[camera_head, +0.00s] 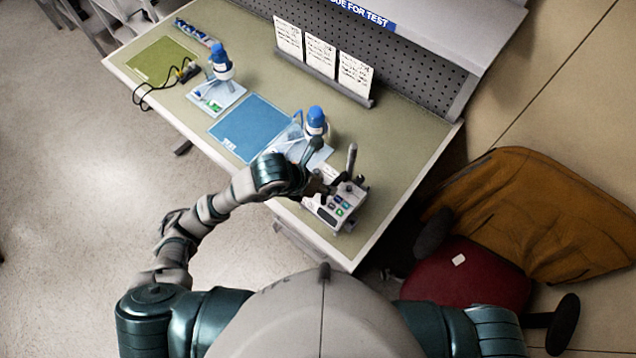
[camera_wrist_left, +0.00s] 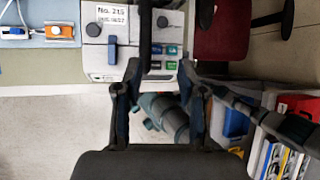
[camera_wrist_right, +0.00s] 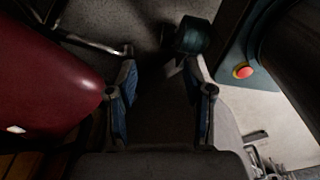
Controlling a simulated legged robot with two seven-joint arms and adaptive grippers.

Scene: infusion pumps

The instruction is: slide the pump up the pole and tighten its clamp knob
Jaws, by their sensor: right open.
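A grey-white pump (camera_head: 338,208) with coloured buttons sits near the bench's front right corner; it also shows in the left wrist view (camera_wrist_left: 102,63). A dark upright pole (camera_head: 351,160) rises at the pump and appears as a dark bar (camera_wrist_left: 146,38) in the left wrist view. A blue lever (camera_wrist_left: 112,50) and dark round knobs (camera_wrist_left: 162,21) show on the pump; I cannot tell which is the clamp knob. My left gripper (camera_wrist_left: 161,68) is open at the pump's front edge, its fingers apart. My right gripper (camera_wrist_right: 160,70) is open and empty, away from the bench.
Two blue-topped devices (camera_head: 220,62) (camera_head: 316,122), a blue mat (camera_head: 248,125) and a green mat (camera_head: 162,60) lie on the bench. Cards (camera_head: 320,57) stand at the back. A red chair (camera_head: 468,272) and brown cloth (camera_head: 540,210) are at the right.

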